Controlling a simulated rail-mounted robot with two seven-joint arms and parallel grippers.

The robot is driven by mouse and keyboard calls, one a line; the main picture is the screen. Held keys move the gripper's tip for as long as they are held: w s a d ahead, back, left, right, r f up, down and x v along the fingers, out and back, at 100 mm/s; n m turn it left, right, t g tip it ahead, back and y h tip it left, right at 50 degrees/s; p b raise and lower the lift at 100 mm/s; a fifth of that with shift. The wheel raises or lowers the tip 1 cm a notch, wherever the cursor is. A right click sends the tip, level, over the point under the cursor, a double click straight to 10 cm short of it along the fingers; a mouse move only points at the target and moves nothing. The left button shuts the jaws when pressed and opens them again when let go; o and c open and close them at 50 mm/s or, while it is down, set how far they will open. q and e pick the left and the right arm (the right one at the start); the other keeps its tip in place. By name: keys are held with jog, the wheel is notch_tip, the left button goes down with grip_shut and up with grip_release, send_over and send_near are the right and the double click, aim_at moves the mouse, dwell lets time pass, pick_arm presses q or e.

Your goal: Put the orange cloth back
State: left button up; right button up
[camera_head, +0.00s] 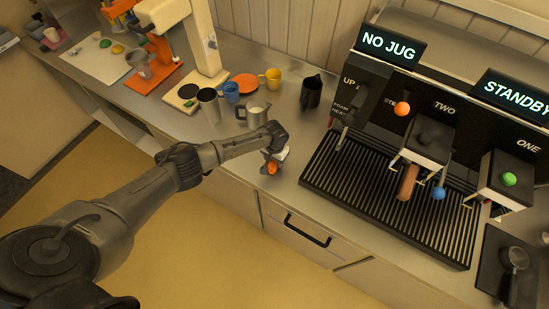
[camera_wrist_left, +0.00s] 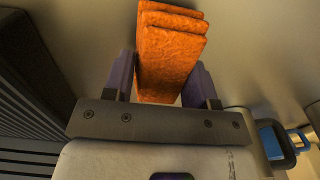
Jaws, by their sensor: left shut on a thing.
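The orange cloth (camera_wrist_left: 172,50) is folded in layers and sits between the two fingers of my left gripper in the left wrist view. My left gripper (camera_wrist_left: 163,88) is shut on it. In the head view the cloth (camera_head: 272,168) shows as a small orange patch below my left gripper (camera_head: 275,158), close to the counter's front edge. I cannot tell whether the cloth touches the counter. My right gripper does not show in either view.
The coffee machine's drip tray (camera_head: 390,195) lies to the right. A steel jug (camera_head: 256,113), a black jug (camera_head: 311,93), a blue cup (camera_head: 231,92), a yellow cup (camera_head: 271,77) and an orange saucer (camera_head: 243,86) stand behind. A drawer handle (camera_head: 306,232) is below the counter (camera_head: 225,146).

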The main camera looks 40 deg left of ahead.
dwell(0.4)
pick_arm(q)
jog(key=shift+f+b, duration=0.3)
jog(key=shift+f, duration=0.1)
jog(key=o, duration=0.8)
jog(key=o, duration=0.6)
jog(key=shift+c, duration=0.2)
jog(key=shift+r, duration=0.15)
notch_tip(320, 180, up, 4)
jog(key=p, duration=0.4)
jog(key=shift+p, duration=0.3)
notch_tip(320, 180, up, 4)
jog(key=p, duration=0.3)
jog(key=shift+p, duration=0.35)
